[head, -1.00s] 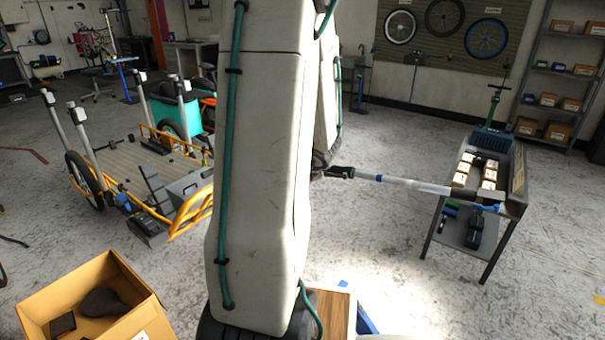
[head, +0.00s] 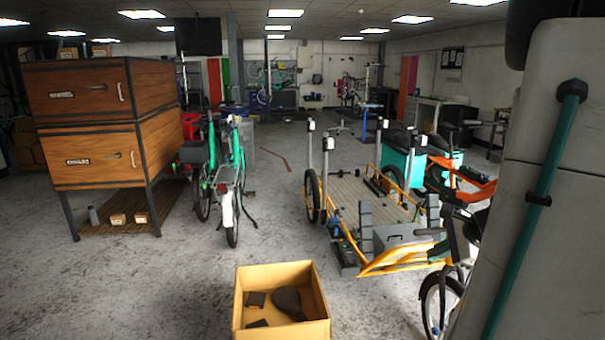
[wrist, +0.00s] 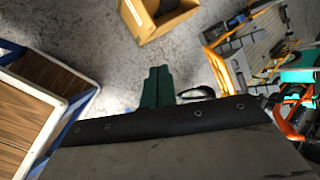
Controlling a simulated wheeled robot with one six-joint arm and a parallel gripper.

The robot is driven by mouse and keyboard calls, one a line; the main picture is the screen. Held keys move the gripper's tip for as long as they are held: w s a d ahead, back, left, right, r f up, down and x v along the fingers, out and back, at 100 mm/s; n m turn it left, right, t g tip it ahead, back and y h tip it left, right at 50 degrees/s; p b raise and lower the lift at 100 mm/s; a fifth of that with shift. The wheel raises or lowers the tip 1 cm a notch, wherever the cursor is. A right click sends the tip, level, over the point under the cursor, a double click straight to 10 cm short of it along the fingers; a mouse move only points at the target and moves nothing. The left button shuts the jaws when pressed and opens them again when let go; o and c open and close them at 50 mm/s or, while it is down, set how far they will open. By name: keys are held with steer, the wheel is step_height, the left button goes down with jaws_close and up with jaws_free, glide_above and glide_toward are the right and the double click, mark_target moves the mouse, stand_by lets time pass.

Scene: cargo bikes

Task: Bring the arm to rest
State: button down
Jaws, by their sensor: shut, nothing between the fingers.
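My arm (head: 555,180), a pale link with a green hose, fills the right edge of the head view. My gripper is out of the head view. In the wrist view, the dark green fingers of my gripper (wrist: 158,72) lie close together, shut and empty. They point over the grey floor, apart from the things around. A dark panel with rivets covers the lower part of the wrist view and hides what is behind it.
An open cardboard box (head: 322,300) with dark items stands on the floor in front. A yellow cargo bike (head: 378,262) stands close to my arm at right. A green bike (head: 232,185) and wooden drawers (head: 98,125) stand left. A wood-topped frame (wrist: 45,120) shows in the wrist view.

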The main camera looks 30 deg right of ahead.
steer(key=s+a+r+n+g, duration=0.1)
steer(key=a+r+n+g, duration=0.1)
steer(key=a+n, duration=0.6)
steer(key=s+a+r+n+g, duration=0.2)
steer(key=a+r+n, duration=0.2)
steer(key=a+n, duration=0.5)
steer(key=s+a+r+n+g, duration=0.1)
steer(key=a+r+n+g, duration=0.1)
steer(key=a+n, duration=0.6)
steer(key=a+r, duration=0.1)
steer(key=a, duration=0.6)
steer(key=shift+s+a+r+h, duration=0.2)
steer(key=shift+a+h, duration=0.05)
steer(key=shift+h, duration=0.05)
